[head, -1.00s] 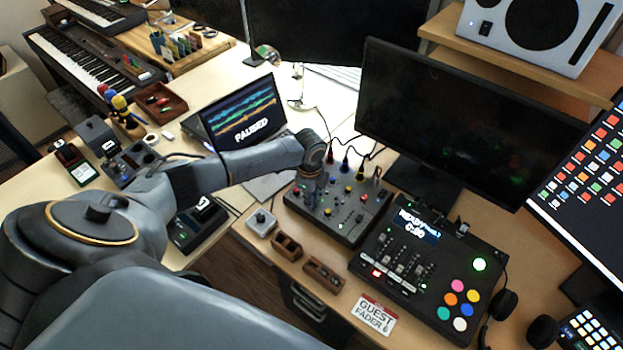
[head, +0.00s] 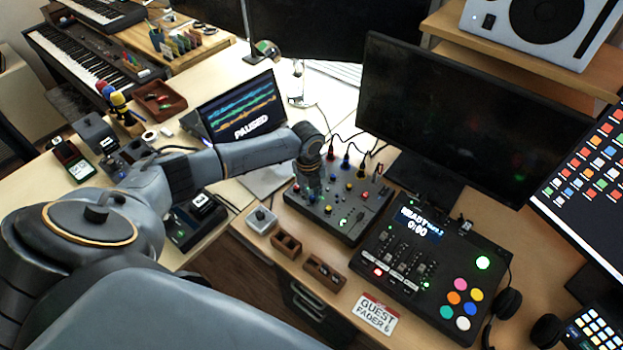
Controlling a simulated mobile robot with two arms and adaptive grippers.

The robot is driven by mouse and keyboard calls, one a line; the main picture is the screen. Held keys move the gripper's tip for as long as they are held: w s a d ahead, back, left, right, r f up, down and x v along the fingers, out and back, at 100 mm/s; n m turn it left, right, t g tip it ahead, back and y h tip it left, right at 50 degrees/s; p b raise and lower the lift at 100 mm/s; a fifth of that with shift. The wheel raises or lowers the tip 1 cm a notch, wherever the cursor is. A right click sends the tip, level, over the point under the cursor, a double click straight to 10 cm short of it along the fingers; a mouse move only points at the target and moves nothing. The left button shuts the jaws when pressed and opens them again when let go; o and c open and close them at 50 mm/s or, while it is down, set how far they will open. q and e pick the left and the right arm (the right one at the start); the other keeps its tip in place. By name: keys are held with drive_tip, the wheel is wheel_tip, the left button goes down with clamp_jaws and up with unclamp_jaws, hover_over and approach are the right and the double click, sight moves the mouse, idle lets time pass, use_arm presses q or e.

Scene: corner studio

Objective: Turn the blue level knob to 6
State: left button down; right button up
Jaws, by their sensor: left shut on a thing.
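A dark mixer box (head: 345,215) with several coloured knobs and small lights sits on the wooden desk, left of the fader console. My left gripper (head: 311,199) points down onto the left part of the mixer's top. It is shut on a knob there, which I take to be the blue level knob. The gripper hides that knob and its scale, so its setting cannot be read. Other small knobs, red, yellow and blue, show beside the gripper. My right gripper is not in view.
A fader console (head: 428,265) with a lit display and coloured pads stands right of the mixer. A black monitor (head: 465,120) stands behind. Cables rise from the mixer's back edge. A grey button box (head: 261,219) and wooden holders (head: 286,243) lie in front.

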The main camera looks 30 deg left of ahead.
use_arm(q)
drive_tip(key=shift+m, duration=0.3)
idle(0.4)
drive_tip(key=c, duration=1.3)
unclamp_jaws()
drive_tip(key=shift+o, duration=0.2)
wheel_tip(320, 180, up, 12)
drive_tip(key=shift+s+a, duration=0.2)
drive_tip(key=shift+s, duration=0.05)
